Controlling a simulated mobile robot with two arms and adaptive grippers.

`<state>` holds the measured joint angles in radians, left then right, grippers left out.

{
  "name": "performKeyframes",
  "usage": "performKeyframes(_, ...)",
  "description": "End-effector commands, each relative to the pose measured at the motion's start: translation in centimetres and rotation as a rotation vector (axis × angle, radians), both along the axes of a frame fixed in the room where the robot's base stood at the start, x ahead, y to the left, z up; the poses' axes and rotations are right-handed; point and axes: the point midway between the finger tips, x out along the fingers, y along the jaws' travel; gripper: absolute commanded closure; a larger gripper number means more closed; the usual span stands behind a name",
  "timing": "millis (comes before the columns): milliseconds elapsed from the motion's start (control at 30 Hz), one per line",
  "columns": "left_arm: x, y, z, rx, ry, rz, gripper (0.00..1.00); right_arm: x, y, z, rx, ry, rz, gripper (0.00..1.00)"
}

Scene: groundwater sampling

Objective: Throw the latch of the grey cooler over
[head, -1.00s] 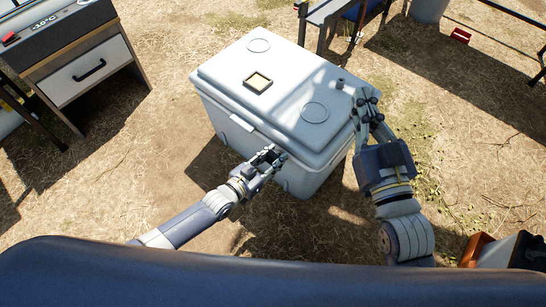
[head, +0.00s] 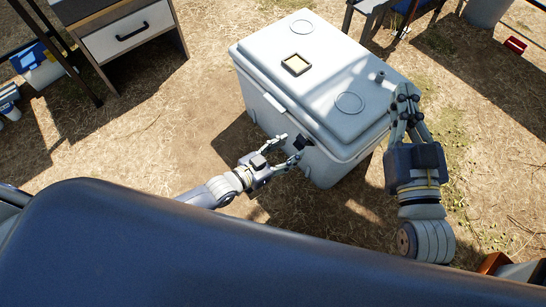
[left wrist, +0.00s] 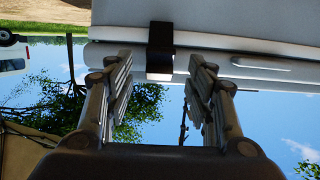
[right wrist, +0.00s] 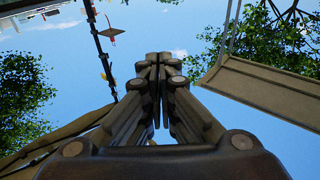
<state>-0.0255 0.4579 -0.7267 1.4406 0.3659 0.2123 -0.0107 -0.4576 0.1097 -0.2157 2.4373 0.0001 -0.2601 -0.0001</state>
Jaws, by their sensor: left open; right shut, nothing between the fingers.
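The pale grey cooler (head: 330,75) stands on the ground with its lid down. A small black latch (head: 299,142) sits on its front side near the lid's edge. It also shows in the left wrist view (left wrist: 160,50), across the lid seam. My left gripper (head: 290,150) is open at the cooler's front, its fingertips on either side of the latch; in the left wrist view (left wrist: 160,65) the latch lies between and just beyond the tips. I cannot tell whether they touch it. My right gripper (head: 406,90) is shut and empty, by the cooler's right end.
A drawer cabinet (head: 128,32) stands at the upper left. A blue and white box (head: 38,68) is left of it. A bench (head: 372,8) stands behind the cooler, and a red box (head: 515,45) lies at the far right. Dry ground left of the cooler is clear.

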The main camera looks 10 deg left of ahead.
Motion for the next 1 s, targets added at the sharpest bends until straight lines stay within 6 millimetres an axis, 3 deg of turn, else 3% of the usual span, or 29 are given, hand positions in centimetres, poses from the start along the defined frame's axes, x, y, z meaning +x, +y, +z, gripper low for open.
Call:
performKeyframes(100, -2.0, 1.4, 0.5, 0.002, 0.003, -0.001, 0.50, 0.0, 0.0, 0.0, 0.000, 0.000, 0.000, 1.00)
performKeyframes(300, -4.1, 3.0, 1.1, 0.001, 0.000, 0.000, 0.50, 0.0, 0.0, 0.0, 0.000, 0.000, 0.000, 1.00)
performKeyframes(733, -4.9, 3.5, 1.4, 0.001, -0.001, 0.000, 0.50, 0.0, 0.0, 0.0, 0.000, 0.000, 0.000, 1.00)
performKeyframes(967, -4.3, 3.6, -0.3, -0.091, 0.007, 0.027, 1.00, 0.8, 0.1, 1.3, 0.016, -0.097, 0.001, 1.00)
performKeyframes(1000, -4.0, 3.7, -1.0, -0.142, 0.011, 0.040, 1.00, 1.0, 0.2, 2.1, 0.024, -0.145, 0.003, 1.00)
